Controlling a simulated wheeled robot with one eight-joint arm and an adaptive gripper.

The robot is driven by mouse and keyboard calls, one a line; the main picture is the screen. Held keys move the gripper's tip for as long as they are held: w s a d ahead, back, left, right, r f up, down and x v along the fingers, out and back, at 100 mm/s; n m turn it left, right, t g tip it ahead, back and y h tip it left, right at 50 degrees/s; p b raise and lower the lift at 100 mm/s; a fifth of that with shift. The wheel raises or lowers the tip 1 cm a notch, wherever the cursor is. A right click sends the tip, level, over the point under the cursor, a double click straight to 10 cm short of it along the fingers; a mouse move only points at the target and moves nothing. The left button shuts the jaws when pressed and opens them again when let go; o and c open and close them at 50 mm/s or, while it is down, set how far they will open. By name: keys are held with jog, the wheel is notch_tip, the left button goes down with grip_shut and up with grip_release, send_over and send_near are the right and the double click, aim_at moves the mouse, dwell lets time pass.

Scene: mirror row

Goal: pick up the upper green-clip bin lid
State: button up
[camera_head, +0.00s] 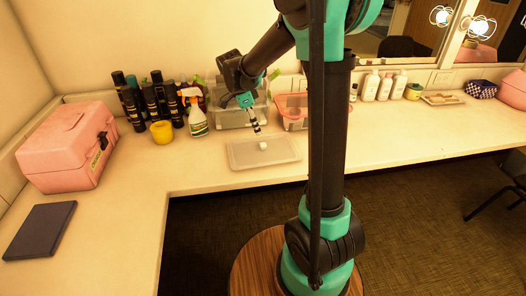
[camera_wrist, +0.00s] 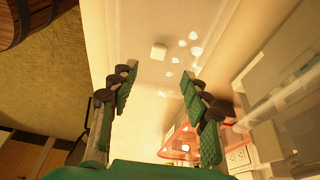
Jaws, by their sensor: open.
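A flat, translucent pale lid (camera_head: 240,158) lies on the counter in front of a clear bin (camera_head: 232,119). My gripper (camera_head: 256,130) is above the lid's back part, pointing down, open and empty.
A pink-red bin (camera_head: 292,112) stands right of the clear bin. A spray bottle (camera_head: 196,118), a yellow cup (camera_head: 162,133) and several dark bottles (camera_head: 150,100) stand to the left. A pink case (camera_head: 65,155) is farther left.

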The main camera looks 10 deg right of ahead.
aim_at(263, 144)
jog(key=shift+x, duration=4.3)
jog(key=shift+s, duration=0.1)
grip_shut()
